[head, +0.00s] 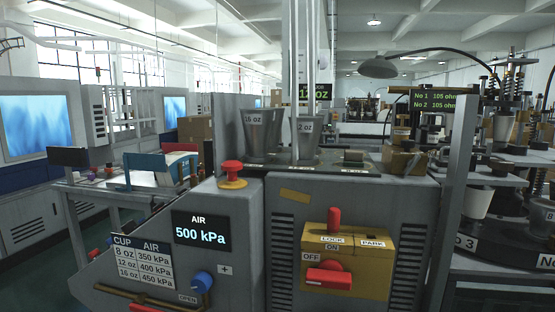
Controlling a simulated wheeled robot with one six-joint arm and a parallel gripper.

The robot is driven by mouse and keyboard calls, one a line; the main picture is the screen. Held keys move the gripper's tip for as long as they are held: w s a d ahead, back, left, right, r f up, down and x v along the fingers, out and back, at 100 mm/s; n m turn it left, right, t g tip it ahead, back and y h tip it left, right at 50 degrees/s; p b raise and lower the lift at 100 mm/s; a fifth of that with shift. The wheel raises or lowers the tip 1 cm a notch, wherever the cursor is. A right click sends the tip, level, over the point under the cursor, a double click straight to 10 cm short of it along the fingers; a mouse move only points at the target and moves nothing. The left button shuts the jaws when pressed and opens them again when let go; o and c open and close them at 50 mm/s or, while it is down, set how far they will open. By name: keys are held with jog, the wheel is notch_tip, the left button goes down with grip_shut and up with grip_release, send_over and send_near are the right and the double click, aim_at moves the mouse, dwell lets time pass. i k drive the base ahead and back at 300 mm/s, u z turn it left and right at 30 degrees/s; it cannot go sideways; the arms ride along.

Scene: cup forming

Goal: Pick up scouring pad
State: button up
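I cannot make out a scouring pad for certain. A small dark block (353,157) sits on the machine's top deck, right of the cup moulds, above a small label. It may be the pad, but it is too small to tell. My gripper is not in view, and nothing is seen touching the block.
A grey machine (370,200) fills the middle, with metal cups marked 16 oz (262,135) and 12 oz (306,138) on top. Its front has a red button (232,170), an air display (200,233) and a yellow switch box (347,260). A cluttered bench (110,190) stands left.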

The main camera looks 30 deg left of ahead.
aim_at(353, 158)
jog(key=u, duration=3.8)
jog(key=k, duration=1.7)
jog(key=z, duration=2.05)
jog(key=i, duration=0.4)
jog(key=u, duration=0.15)
